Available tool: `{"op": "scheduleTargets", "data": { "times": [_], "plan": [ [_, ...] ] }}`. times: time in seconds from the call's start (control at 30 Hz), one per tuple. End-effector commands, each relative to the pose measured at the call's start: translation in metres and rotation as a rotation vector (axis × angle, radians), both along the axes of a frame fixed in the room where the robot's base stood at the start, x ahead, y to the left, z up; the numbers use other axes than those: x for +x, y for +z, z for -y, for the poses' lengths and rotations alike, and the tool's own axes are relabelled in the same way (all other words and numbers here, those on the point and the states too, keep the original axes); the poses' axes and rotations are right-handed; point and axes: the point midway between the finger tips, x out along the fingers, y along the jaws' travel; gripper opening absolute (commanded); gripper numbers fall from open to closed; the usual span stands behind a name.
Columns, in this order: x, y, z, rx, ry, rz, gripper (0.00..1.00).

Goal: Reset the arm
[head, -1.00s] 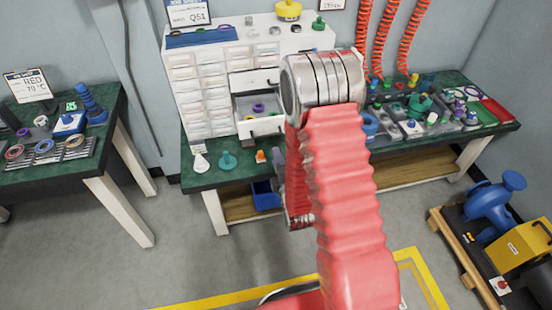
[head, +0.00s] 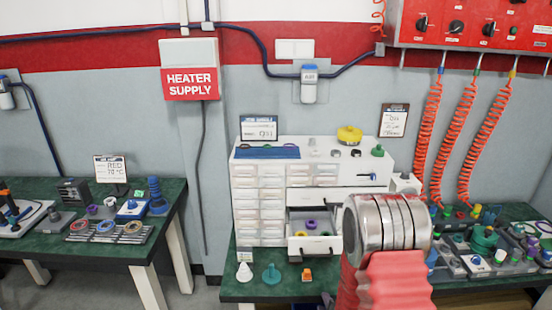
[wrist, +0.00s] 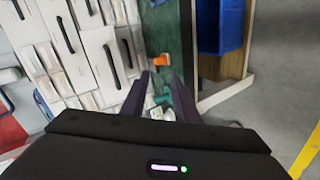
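My arm, with a red ribbed sleeve and a silver joint, rises at the lower right of the head view, in front of the bench. My gripper is hidden in the head view. In the wrist view my gripper (wrist: 160,77) shows two dark fingers with a gap between them. No held object shows between them. An orange piece and a teal piece on the bench show beyond the gap. The wrist view is tilted, with the white drawer cabinet (wrist: 95,50) at its left.
The white drawer cabinet (head: 259,170) has an open drawer (head: 297,244) holding a purple ring. Small white, teal and orange pieces stand along the green bench (head: 240,291). Parts crowd the bench's right side under red coiled hoses (head: 427,140). Another green table (head: 120,250) stands left.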

Motion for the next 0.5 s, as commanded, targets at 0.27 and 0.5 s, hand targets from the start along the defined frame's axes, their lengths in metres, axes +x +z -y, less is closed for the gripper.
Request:
{"op": "scheduleTargets", "data": {
  "times": [0.27,0.5],
  "plan": [
    [-0.042,-0.042,-0.001,0.211,-0.158,-0.3,0.28],
    [-0.072,-0.036,-0.001,0.354,-0.325,-0.49,0.28]
  ]
}}
